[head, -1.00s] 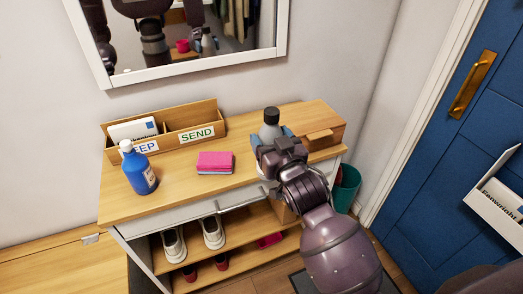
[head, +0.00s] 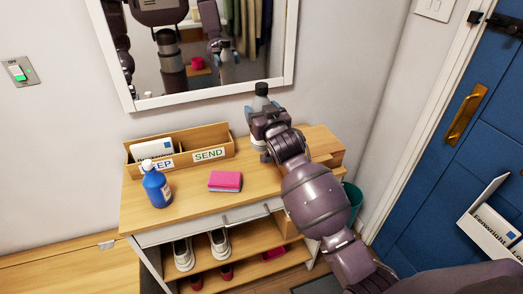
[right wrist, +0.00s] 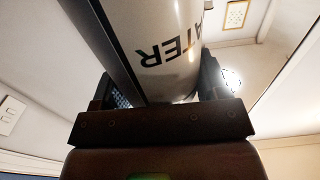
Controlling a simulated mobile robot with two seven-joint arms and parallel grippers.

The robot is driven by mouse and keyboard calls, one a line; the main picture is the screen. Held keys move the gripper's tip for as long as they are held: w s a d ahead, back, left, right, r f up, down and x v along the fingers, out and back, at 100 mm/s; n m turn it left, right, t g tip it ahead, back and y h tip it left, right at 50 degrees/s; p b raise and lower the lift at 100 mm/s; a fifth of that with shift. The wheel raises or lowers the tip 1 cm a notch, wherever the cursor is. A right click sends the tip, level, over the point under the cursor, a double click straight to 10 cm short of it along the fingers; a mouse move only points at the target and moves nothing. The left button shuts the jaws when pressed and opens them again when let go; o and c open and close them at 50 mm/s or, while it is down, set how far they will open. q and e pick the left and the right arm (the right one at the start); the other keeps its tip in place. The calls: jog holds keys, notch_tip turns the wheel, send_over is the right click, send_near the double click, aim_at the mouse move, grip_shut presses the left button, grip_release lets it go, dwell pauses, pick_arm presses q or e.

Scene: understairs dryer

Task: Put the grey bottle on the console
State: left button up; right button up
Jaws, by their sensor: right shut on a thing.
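The grey bottle (head: 261,97) is held by my right gripper (head: 262,117) over the back of the wooden console (head: 205,195), in front of the wall. Its dark cap and grey shoulder show above the gripper. In the right wrist view the bottle (right wrist: 165,35), with dark lettering, stands between the two fingers of my right gripper (right wrist: 160,95). My gripper hides much of its body in the head view. I cannot tell whether its base touches the console top. My left gripper is not in view.
On the console are a blue bottle (head: 156,186), a pink sponge-like block (head: 225,181), a wooden letter tray (head: 222,141) and a wooden box (head: 328,147), partly behind my arm. A mirror (head: 190,50) hangs above. Shoes (head: 183,254) sit on the shelf below.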

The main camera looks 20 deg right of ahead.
aim_at(262, 147)
notch_tip(262, 147, down, 8)
jog(key=shift+f+b, duration=0.1)
jog(key=shift+b, duration=0.45)
notch_tip(262, 147, down, 4)
jog(key=shift+f+b, duration=0.1)
jog(key=shift+b, duration=0.3)
jog(key=shift+f, duration=0.1)
jog(key=o, duration=1.2)
jog(key=shift+c, duration=0.2)
